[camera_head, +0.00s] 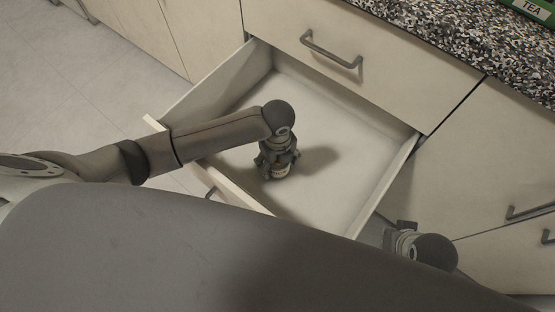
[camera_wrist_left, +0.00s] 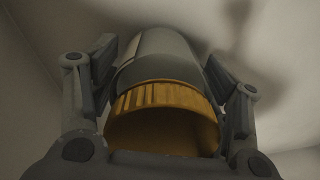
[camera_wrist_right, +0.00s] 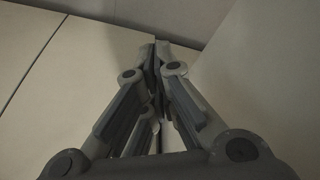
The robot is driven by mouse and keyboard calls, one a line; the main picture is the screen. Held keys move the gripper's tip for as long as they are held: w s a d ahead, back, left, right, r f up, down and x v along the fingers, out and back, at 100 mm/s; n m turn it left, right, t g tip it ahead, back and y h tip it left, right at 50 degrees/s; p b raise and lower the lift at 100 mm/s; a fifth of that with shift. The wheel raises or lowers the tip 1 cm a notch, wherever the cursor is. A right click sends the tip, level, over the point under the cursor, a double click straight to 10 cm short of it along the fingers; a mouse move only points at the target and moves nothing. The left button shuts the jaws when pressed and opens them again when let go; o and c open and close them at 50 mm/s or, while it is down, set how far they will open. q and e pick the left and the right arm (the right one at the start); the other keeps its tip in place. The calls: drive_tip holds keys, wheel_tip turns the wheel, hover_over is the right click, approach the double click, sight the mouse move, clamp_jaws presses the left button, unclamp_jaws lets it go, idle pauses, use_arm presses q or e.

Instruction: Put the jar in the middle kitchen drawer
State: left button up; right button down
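The jar (camera_wrist_left: 165,65) is a grey cylinder with a yellow-gold lid facing the left wrist camera. In the head view only a small pale part of the jar (camera_head: 281,170) shows below my left gripper (camera_head: 278,160). My left gripper reaches down inside the open drawer (camera_head: 345,200), with its fingers on both sides of the jar and closed on it. I cannot tell whether the jar touches the drawer floor. My right gripper (camera_wrist_right: 157,55) is shut and empty; in the head view it is partly hidden, low at the right of the drawer.
A closed drawer front with a handle (camera_head: 330,50) is directly above the open drawer. A speckled countertop (camera_head: 470,45) with a green TEA box (camera_head: 535,8) is at the top right. Cabinet doors (camera_head: 480,160) stand right of the drawer. The rest of the drawer floor is bare.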

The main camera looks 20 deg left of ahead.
use_arm(q)
drive_tip(key=shift+o, duration=0.7)
drive_tip(key=shift+r, duration=0.2)
wheel_tip(320, 180, up, 11)
drive_tip(key=p, duration=0.3)
drive_tip(key=shift+r, duration=0.4)
use_arm(e)
wheel_tip(320, 180, down, 11)
drive_tip(key=shift+s+g, duration=0.15)
drive_tip(key=shift+g, duration=0.25)
drive_tip(key=shift+r, duration=0.1)
